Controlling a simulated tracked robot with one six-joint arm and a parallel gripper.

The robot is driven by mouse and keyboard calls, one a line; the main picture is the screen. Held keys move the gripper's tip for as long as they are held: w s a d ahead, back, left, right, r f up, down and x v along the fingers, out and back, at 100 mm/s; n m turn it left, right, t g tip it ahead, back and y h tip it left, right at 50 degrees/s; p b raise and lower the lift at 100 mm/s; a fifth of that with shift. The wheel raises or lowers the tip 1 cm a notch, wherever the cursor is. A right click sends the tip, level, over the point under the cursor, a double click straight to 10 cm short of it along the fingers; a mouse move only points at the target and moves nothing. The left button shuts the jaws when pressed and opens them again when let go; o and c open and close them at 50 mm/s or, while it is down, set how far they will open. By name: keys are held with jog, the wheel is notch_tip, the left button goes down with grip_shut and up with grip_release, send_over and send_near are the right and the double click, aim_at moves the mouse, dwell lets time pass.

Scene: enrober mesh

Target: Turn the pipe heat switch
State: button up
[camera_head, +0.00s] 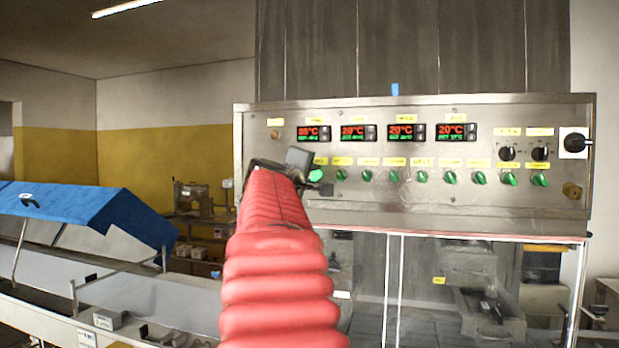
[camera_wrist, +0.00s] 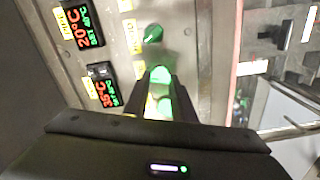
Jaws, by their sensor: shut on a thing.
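A steel control panel (camera_head: 480,200) carries a row of green switch knobs under yellow labels too small to read. My gripper (camera_head: 300,162) is at the left end of this row. It is shut on the leftmost green switch (camera_head: 315,176), which glows brightly. In the wrist view my gripper (camera_wrist: 160,88) has a dark finger on each side of that lit switch (camera_wrist: 160,74); its lower part is partly hidden between them. The neighbouring green switch (camera_wrist: 153,34) stands free beside it. I cannot read which label says pipe heat.
Red temperature displays (camera_head: 352,132) run above the switches. Two black knobs (camera_head: 508,152) and a black rotary handle (camera_head: 575,143) are at the panel's right. A conveyor with a blue cover (camera_head: 80,205) stands at the left. A glazed frame lies below the panel.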

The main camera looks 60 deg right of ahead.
jog(key=shift+s+d+f+m, duration=0.1)
jog(key=shift+f+m, duration=0.1)
jog(key=shift+m, duration=1.1)
jog(key=o, duration=0.8)
jog(key=shift+o, duration=1.3)
jog(key=shift+r, duration=0.15)
jog(key=s+a, duration=0.2)
jog(key=a, duration=1.1)
jog(key=shift+a, duration=0.35)
